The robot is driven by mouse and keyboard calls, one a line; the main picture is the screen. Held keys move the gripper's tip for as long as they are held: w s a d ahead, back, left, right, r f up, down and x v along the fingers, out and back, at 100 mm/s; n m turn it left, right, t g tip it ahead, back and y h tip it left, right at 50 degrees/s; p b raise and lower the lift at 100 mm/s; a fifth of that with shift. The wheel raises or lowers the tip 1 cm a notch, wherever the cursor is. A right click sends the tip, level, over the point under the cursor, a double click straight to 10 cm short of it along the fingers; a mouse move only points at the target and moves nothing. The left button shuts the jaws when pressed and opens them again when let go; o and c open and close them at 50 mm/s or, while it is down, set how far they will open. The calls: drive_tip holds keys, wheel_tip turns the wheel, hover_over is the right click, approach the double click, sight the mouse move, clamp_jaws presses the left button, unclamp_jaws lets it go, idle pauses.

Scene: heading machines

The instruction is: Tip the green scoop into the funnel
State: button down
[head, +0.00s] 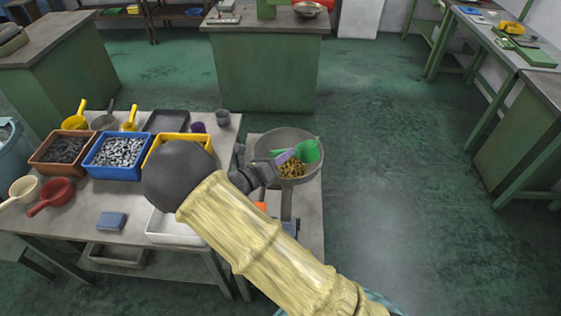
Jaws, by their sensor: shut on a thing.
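The green scoop (309,151) is over the wide grey funnel (268,143), toward its right side. My gripper (277,164) reaches in from the left and is shut on the scoop. A purple piece (285,156) shows between the jaws and the scoop; I cannot tell whether it is the handle. Small brass-coloured pieces (291,171) show in the funnel below the scoop. The scoop looks tilted, but its inside cannot be made out. My forearm hides part of the space in front of the funnel.
On the table at left stand a brown bin (47,163), a blue bin (94,171) and a yellow bin (160,143), partly hidden by my arm. Other scoops, a red one (52,196) among them, lie around them. The floor (390,190) at right is clear.

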drive_tip(key=shift+s+d+m+b, duration=0.15)
drive_tip(key=shift+m+b, duration=0.3)
drive_tip(key=shift+m, duration=0.55)
wheel_tip(320, 180, up, 2)
drive_tip(key=m, duration=0.2)
drive_tip(key=shift+s+d+r+m+t, duration=0.1)
drive_tip(key=shift+s+r+m+t, duration=0.05)
drive_tip(key=shift+r+m+t, duration=0.2)
drive_tip(key=shift+s+f, duration=0.15)
drive_tip(key=shift+f, duration=0.05)
